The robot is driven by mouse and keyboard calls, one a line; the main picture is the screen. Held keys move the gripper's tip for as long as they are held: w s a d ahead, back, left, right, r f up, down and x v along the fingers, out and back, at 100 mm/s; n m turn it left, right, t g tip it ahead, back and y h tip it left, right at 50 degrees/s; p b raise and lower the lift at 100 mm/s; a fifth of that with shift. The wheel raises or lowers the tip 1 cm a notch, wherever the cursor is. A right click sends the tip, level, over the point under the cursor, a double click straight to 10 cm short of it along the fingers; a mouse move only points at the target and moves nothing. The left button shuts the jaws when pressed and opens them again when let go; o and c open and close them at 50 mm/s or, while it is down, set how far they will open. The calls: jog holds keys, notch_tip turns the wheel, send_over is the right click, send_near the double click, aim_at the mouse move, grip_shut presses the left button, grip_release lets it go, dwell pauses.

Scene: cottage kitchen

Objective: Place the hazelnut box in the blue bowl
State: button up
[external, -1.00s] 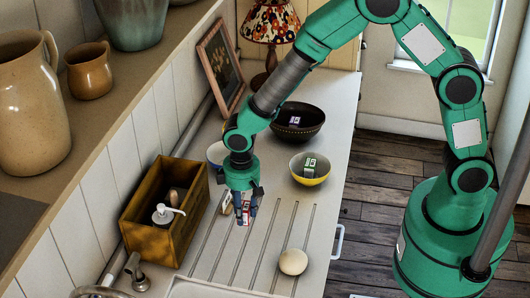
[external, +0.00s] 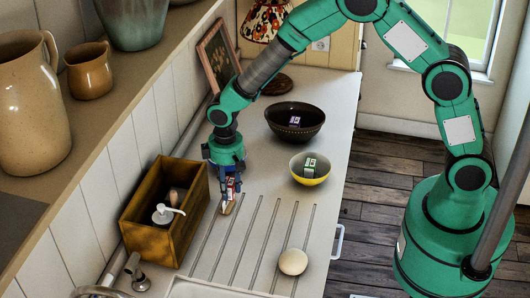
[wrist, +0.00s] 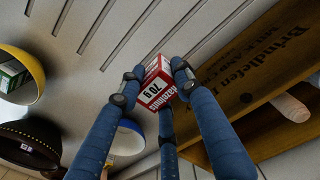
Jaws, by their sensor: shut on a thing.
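The hazelnut box (wrist: 156,86) is a small white and red carton marked "Hazelnuts 70 g". My gripper (external: 228,184) is shut on it, its blue fingers around the box in the wrist view (wrist: 153,80). In the external view the box (external: 230,189) hangs below the gripper, over the left side of the counter near the wooden crate. The blue bowl (wrist: 129,140) shows partly between my fingers at the bottom of the wrist view. In the external view it is hidden behind my gripper and arm.
A yellow bowl (external: 310,178) holding a green box stands to the right. A dark bowl (external: 284,126) with a purple item inside stands behind it. A wooden crate (external: 142,236) with a soap dispenser stands at left. A pale round object (external: 293,262) lies on the grooved counter.

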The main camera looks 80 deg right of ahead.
jog(key=w+d, duration=0.5)
jog(key=d, duration=0.5)
jog(key=p, duration=0.1)
send_near(230, 169)
jog(key=w+d, duration=0.3)
jog(key=d, duration=0.2)
jog(key=shift+w+d+r+m, duration=0.2)
jog(key=shift+d+m, duration=0.1)
jog(key=shift+d, duration=0.1)
jog(key=shift+f, duration=0.1)
jog(key=shift+f+p, duration=0.35)
jog(key=shift+f, duration=2.7)
jog(key=shift+f, duration=1.85)
jog(key=shift+f, duration=0.15)
jog(key=o, duration=0.9)
jog(key=shift+c, duration=0.2)
